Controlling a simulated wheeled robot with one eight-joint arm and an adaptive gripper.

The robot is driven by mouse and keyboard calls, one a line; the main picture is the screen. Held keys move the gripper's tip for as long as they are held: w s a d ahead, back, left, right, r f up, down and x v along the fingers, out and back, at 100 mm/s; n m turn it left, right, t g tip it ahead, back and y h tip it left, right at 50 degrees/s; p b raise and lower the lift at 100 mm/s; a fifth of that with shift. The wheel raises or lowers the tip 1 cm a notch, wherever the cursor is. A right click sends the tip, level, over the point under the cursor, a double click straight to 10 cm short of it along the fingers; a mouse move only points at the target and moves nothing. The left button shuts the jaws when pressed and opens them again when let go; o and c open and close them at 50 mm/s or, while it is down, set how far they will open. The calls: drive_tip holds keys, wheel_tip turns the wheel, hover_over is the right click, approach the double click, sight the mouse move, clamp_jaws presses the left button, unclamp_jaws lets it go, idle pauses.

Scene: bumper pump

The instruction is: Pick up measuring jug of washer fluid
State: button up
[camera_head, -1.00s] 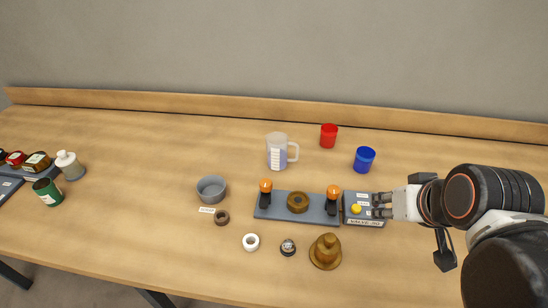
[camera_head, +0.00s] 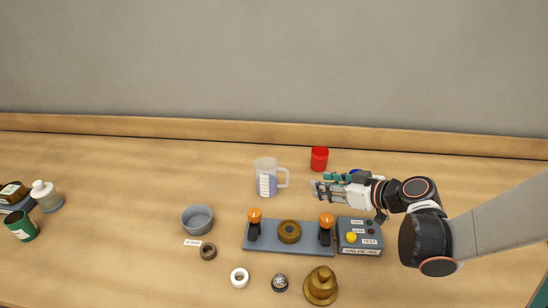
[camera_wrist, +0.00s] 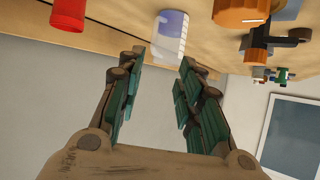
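The measuring jug (camera_head: 266,178) is clear with blue-violet fluid and a white scale label. It stands upright on the table, its handle toward the right. My gripper (camera_head: 314,188) is to the right of the jug in the head view, its fingers pointing left toward the handle and apart from it. In the wrist view the jug (camera_wrist: 170,36) shows ahead, beyond the two spread fingers (camera_wrist: 158,68). The gripper is open and nothing is between its fingers.
A red cup (camera_head: 319,158) stands just behind my gripper; a blue cup (camera_head: 355,171) is mostly hidden by it. In front are the grey fixture with orange-topped clamps (camera_head: 275,246), the test box (camera_head: 360,236), a grey bowl (camera_head: 197,220) and a brass bell-shaped part (camera_head: 320,286).

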drive_tip(key=w+f+y, duration=0.1)
drive_tip(key=f, duration=0.1)
drive_tip(key=n+b, duration=0.1)
drive_tip(key=b, duration=0.1)
approach(273, 179)
drive_tip(key=w+d+f, duration=0.1)
drive_tip(key=w+d, duration=0.1)
drive_tip(key=w, duration=0.1)
drive_tip(key=b+x, duration=0.1)
drive_tip(key=x, duration=0.2)
drive_tip(key=b+x, duration=0.1)
drive_tip(key=x, duration=0.1)
drive_tip(key=shift+w+d+f+b, duration=0.1)
drive_tip(key=shift+d+f+b, duration=0.25)
drive_tip(key=shift+r+t, duration=0.1)
drive_tip(key=shift+t, duration=0.2)
clamp_jaws()
